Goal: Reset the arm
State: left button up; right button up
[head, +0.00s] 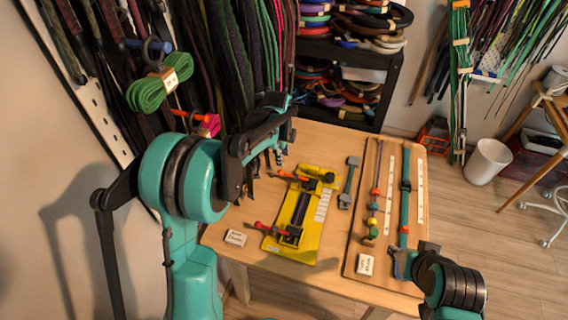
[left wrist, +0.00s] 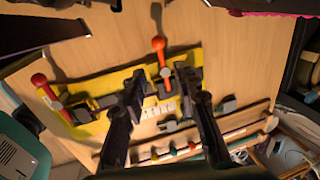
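My left arm (head: 185,180) comes in from the left, bent. Its gripper (head: 260,168) hangs above the table's left side. In the left wrist view its two dark fingers (left wrist: 162,85) are spread, with nothing between them. Below them lies a yellow base (head: 285,248) with black clamps and red-orange handles, which also shows in the left wrist view (left wrist: 95,128). My right arm (head: 455,285) enters at the lower right. Its gripper (head: 402,262) is small and partly hidden near the front end of the wooden board, so its fingers cannot be made out.
The wooden board (head: 350,262) carries a beaded cord (head: 374,205), a teal strap (head: 404,205) and white rulers. Cords hang on the left wall; a shelf (head: 350,60) stands behind. A white bin (head: 487,162) is on the floor.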

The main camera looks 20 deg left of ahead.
pick_arm(q)
jog(key=shift+s+r, duration=0.15)
jog(key=shift+r, duration=0.55)
jog(key=s+d+r+n+t, duration=0.1)
jog(key=s+r+n, duration=0.3)
jog(key=s, duration=0.3)
jog(key=s+r+n+t, duration=0.1)
jog(key=s+r+n, duration=0.3)
jog(key=s+r, duration=0.15)
jog(key=s+d+f+n+t, duration=0.1)
jog(key=s+f+n+t, duration=0.2)
jog(key=s+n, duration=0.7)
jog(key=s, duration=0.5)
jog(key=shift+s+d+n, duration=0.15)
jog(key=shift+s+n, duration=0.1)
jog(key=shift+n, duration=0.05)
